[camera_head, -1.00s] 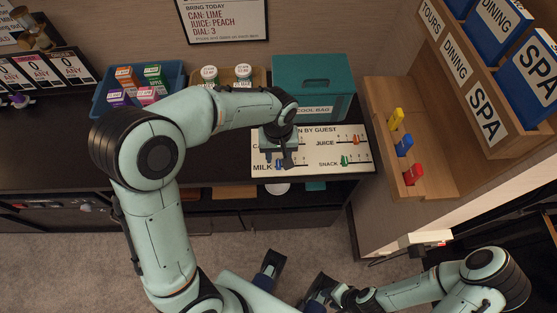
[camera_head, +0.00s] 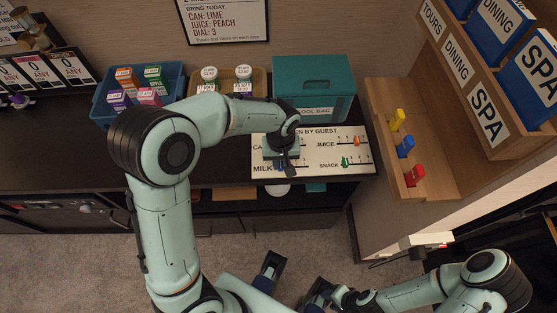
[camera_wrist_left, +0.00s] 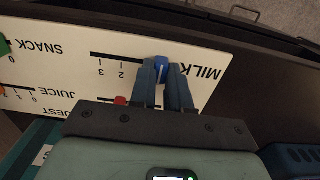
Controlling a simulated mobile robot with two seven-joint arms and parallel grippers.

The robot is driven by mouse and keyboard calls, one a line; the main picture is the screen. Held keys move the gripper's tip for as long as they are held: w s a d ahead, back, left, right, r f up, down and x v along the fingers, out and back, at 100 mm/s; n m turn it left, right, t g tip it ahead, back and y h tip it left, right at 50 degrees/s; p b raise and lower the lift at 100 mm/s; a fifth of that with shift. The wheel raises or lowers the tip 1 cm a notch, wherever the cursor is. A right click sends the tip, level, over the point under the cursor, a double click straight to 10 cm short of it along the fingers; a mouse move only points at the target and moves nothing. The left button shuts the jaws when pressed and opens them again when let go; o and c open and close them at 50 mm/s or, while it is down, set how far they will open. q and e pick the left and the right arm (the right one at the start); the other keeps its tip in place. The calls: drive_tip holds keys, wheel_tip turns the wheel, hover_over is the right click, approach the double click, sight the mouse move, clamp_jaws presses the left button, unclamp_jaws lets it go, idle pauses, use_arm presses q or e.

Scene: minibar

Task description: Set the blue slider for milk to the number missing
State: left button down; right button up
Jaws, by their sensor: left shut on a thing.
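The blue milk slider (camera_wrist_left: 161,66) sits on its slot near the MILK label on the white panel (camera_wrist_left: 45,95). My left gripper (camera_wrist_left: 163,72) is shut on it, with one dark finger on each side. The panel is upside down in the left wrist view; a 3 and a 2 show along the slot away from MILK, and the fingers cover the marks nearest the slider. In the head view my left gripper (camera_head: 287,168) is low over the panel's MILK row and hides most of the slider.
The panel also carries an orange juice slider (camera_head: 357,140), a green snack slider (camera_head: 345,161) and a red one (camera_wrist_left: 120,100). A teal cool bag (camera_head: 313,85) stands behind. A wall notice (camera_head: 224,20) reads CAN: LIME, JUICE: PEACH, DIAL: 3. Price-style cards (camera_head: 70,68) show 0.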

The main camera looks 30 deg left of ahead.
sight(296, 167)
use_arm(q)
drive_tip(key=w+d, duration=0.1)
drive_tip(key=d, duration=0.1)
drive_tip(key=w+d, duration=0.1)
drive_tip(key=d, duration=0.1)
drive_tip(key=shift+w+p, duration=0.3)
drive_tip(key=shift+p, duration=0.1)
drive_tip(key=c, duration=1.1)
unclamp_jaws()
wheel_tip(296, 167, up, 14)
drive_tip(key=shift+s+f+p, duration=0.1)
drive_tip(key=shift+f+p, duration=0.15)
drive_tip(key=shift+p, duration=0.65)
